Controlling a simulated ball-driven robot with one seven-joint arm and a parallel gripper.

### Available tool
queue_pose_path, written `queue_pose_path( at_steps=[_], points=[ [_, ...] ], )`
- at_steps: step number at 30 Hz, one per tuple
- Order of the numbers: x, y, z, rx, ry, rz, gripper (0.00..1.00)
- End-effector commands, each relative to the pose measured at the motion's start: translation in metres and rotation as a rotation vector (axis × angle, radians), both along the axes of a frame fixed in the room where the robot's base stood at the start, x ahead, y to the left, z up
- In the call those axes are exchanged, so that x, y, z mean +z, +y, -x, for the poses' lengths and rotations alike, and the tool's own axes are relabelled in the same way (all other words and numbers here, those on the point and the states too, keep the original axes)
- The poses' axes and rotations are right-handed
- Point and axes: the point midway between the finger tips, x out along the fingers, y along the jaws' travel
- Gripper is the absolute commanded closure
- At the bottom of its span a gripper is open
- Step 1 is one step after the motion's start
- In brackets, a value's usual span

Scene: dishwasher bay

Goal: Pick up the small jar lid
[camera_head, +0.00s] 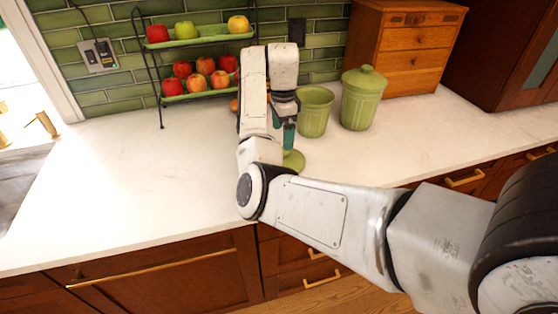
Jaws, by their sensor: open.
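A small green jar lid (294,160) lies on the white counter, partly hidden by my arm. An open green jar (314,115) without a lid stands just behind it and to its right. My gripper (284,130) points down at the lid, its teal fingers close above or beside it. The gripper is open. My arm hides part of the fingers, and I cannot tell whether they touch the lid.
A larger lidded green jar (362,100) stands right of the open jar. A wooden drawer box (410,50) is behind it. A two-tier rack (160,95) of apples stands against the tiled wall. The counter (150,180) is clear at left.

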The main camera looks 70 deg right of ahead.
Motion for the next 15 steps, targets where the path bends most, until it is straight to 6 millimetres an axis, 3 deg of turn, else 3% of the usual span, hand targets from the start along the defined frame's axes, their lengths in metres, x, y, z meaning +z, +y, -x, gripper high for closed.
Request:
queue_pose_path(
  at_steps=[3, 11, 15],
  points=[
    [-0.019, 0.0, 0.001, 0.001, 0.003, 0.001, 0.0],
    [-0.034, 0.0, 0.002, 0.002, 0.002, 0.001, 0.0],
    [-0.054, 0.0, 0.006, 0.002, 0.003, -0.002, 0.0]
  ],
)
